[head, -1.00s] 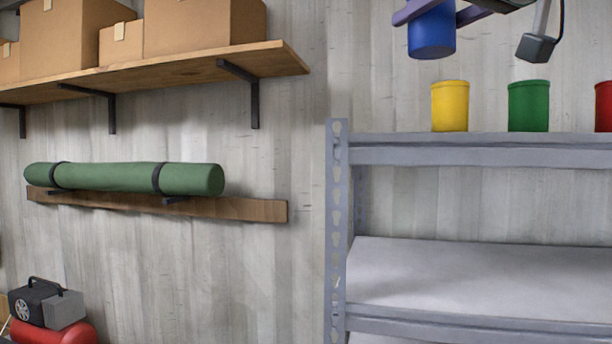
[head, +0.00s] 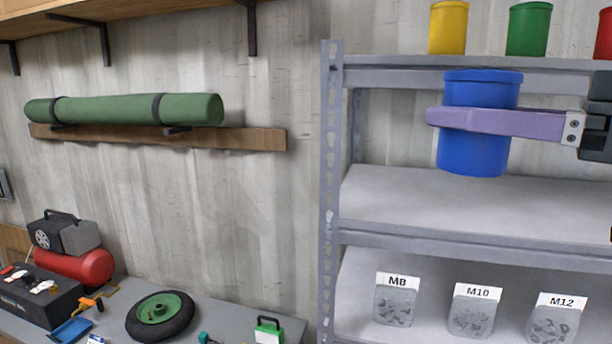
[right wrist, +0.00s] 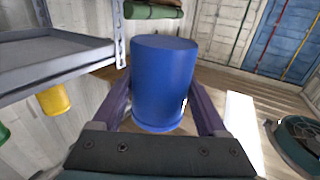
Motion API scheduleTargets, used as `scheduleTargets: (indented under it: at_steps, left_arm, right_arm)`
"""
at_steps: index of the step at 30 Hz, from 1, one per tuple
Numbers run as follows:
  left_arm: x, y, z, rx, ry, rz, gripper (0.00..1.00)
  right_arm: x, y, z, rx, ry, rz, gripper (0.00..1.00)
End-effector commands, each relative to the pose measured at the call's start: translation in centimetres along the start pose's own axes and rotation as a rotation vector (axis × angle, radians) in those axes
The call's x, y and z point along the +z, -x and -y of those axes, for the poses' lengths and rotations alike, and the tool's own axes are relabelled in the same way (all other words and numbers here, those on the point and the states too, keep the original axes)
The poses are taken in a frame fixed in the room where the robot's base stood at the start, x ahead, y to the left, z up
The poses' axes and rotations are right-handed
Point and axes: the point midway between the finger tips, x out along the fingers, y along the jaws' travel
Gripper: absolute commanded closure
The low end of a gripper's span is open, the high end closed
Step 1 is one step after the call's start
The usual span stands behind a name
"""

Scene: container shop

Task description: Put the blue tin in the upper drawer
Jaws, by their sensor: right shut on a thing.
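The blue tin (head: 474,155) is upright in the head view, in front of the metal shelf unit. My right gripper (head: 440,117) is shut on it, with one purple finger across the near side of the tin. In the right wrist view the blue tin (right wrist: 163,80) sits between the two purple fingers of the gripper (right wrist: 163,100). The tin appears held in the air, clear of the shelf boards. The upper drawer is not in view. My left gripper is not in view.
Yellow (head: 448,28), green (head: 528,30) and red (head: 603,32) tins stand on the top shelf (head: 400,78). The middle shelf (head: 400,205) is empty. Clear bins labelled M8 (head: 396,303), M10 and M12 stand below. A bench (head: 235,320) at lower left holds a wheel (head: 160,315) and tools.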

Motion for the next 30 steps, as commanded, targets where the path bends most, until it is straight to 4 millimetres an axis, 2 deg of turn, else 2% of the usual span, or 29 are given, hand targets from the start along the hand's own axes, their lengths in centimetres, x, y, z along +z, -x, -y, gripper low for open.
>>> scheduleTargets:
  at_steps: [1,4,9,12,20,26,30]
  left_arm:
    - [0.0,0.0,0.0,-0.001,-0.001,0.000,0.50]
    - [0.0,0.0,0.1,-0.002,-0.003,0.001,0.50]
    - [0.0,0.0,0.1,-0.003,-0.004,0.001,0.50]
    - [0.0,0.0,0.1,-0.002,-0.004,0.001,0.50]
    - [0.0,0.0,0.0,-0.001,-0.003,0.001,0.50]
    - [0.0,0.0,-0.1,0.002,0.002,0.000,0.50]
    - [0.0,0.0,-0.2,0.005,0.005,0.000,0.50]
  right_arm:
    - [1.5,1.6,1.3,-0.024,-0.006,0.005,1.00]
    - [3.2,4.6,3.8,-0.070,-0.003,0.006,1.00]
    - [4.5,8.7,7.1,-0.117,0.000,0.005,1.00]
    - [4.7,10.2,8.4,-0.132,0.001,0.003,1.00]
    - [4.6,11.5,9.5,-0.143,0.002,-0.003,1.00]
    - [4.5,11.4,9.6,-0.151,0.003,-0.001,1.00]
    - [4.0,10.4,10.3,-0.224,0.006,-0.002,1.00]
